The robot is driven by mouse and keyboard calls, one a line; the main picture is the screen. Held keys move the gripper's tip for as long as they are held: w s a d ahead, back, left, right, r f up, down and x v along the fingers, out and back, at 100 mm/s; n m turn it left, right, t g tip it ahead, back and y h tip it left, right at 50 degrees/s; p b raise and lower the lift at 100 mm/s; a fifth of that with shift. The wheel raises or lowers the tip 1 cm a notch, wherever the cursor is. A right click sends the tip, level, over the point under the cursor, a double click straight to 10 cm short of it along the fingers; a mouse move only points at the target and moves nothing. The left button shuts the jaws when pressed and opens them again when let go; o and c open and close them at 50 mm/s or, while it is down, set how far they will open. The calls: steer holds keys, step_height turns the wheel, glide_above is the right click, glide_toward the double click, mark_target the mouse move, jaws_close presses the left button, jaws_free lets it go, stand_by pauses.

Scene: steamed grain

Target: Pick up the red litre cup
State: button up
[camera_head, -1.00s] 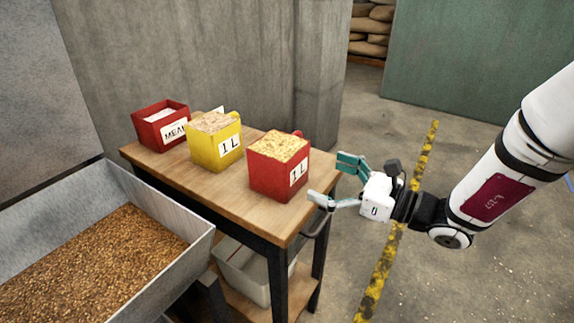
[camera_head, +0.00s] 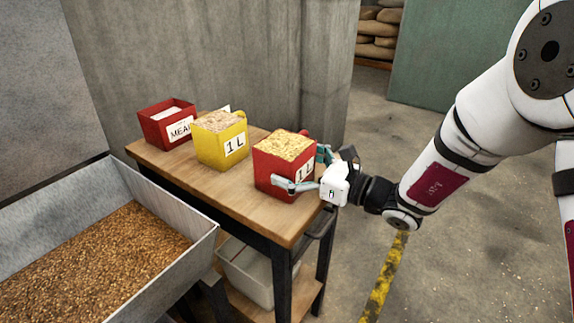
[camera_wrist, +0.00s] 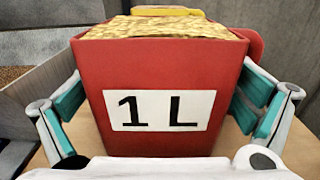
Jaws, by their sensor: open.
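The red litre cup (camera_head: 276,177) stands upright on the wooden cart top, near its right end, filled with pale grain flakes. In the wrist view the red cup (camera_wrist: 160,75) fills the middle, its white "1 L" label facing my wrist. My gripper (camera_head: 303,170) is open at the cup's label side. In the wrist view its two teal-padded fingers (camera_wrist: 158,112) are on either side of the cup; a gap shows at the left, and I cannot tell whether the right finger touches. Part of the cup's handle shows behind it at the right.
A yellow litre cup (camera_head: 219,150) with flakes stands left of the red cup. A red box labelled "MEA…" (camera_head: 160,137) is farther left. A metal bin of grain (camera_head: 199,243) stands in front of the cart top (camera_head: 262,219). Open floor lies to the right.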

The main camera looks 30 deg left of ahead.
steer(key=c, duration=1.8)
steer(key=shift+r, duration=0.1)
